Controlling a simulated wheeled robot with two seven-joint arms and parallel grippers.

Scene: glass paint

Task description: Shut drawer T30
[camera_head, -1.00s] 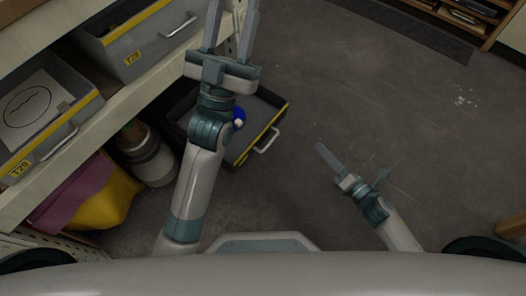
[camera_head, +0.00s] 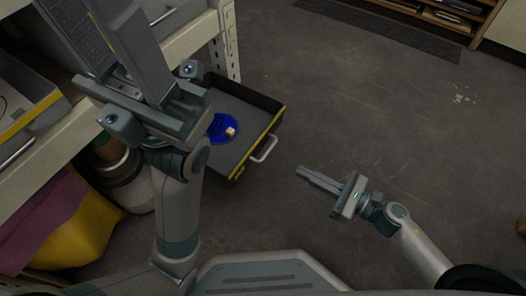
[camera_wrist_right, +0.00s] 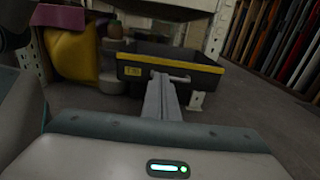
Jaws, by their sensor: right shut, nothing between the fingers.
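The open bottom drawer (camera_head: 258,154) stands out of the shelf near the floor in the head view. It has dark walls, a yellow front strip and a pale handle. A blue round item and a small whitish piece lie in it. Its front faces me in the right wrist view (camera_wrist_right: 190,83), with a small yellow label that is hard to read. My right gripper (camera_head: 303,173) is shut and empty, right of the drawer's handle and apart from it. In the wrist view its fingers (camera_wrist_right: 160,78) point at the drawer front. My left gripper (camera_head: 120,40) is raised large over the shelf; its finger gap is unclear.
The shelf's perforated upright (camera_head: 229,40) rises behind the drawer. A canister (camera_head: 130,185) and a yellow and purple bag (camera_head: 65,230) stand left of the drawer. Open floor (camera_head: 370,110) lies to the right.

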